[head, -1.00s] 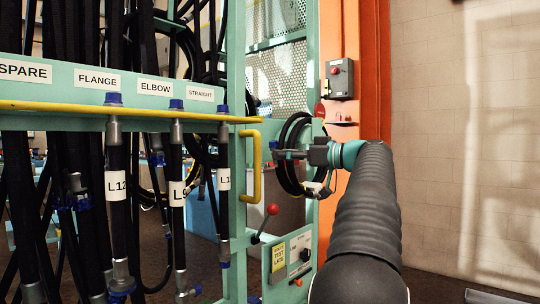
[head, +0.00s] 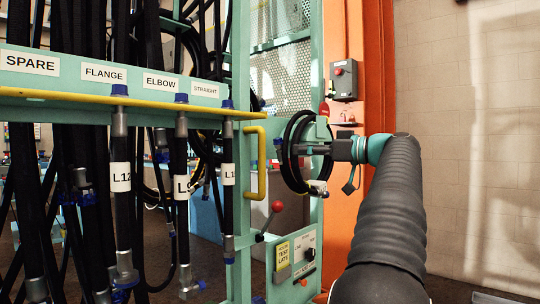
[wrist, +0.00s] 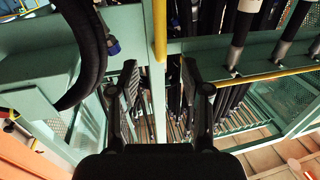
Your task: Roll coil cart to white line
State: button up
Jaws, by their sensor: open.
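No coil cart can be made out for certain, and no white line shows on the visible floor. A black hose coil (head: 287,160) hangs on the teal frame; part of a thick black hose (wrist: 92,50) also shows at the left of the wrist view. My gripper (head: 303,149) is in front of the coil in the head view and hides part of it. In the wrist view its two fingers (wrist: 162,82) are apart with nothing between them. A yellow handle (head: 261,165) stands on the frame post, left of my gripper and apart from it.
A teal rack with a yellow rail (head: 150,108) holds several labelled hanging hoses (head: 121,180) at the left. A red-knobbed lever (head: 277,206) and control panel (head: 297,255) sit below. An orange column (head: 372,80) and a bare wall (head: 470,130) are at the right.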

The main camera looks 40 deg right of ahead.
jog(key=p+x, duration=0.1)
jog(key=x, duration=1.2)
jog(key=shift+w, duration=0.2)
grip_shut()
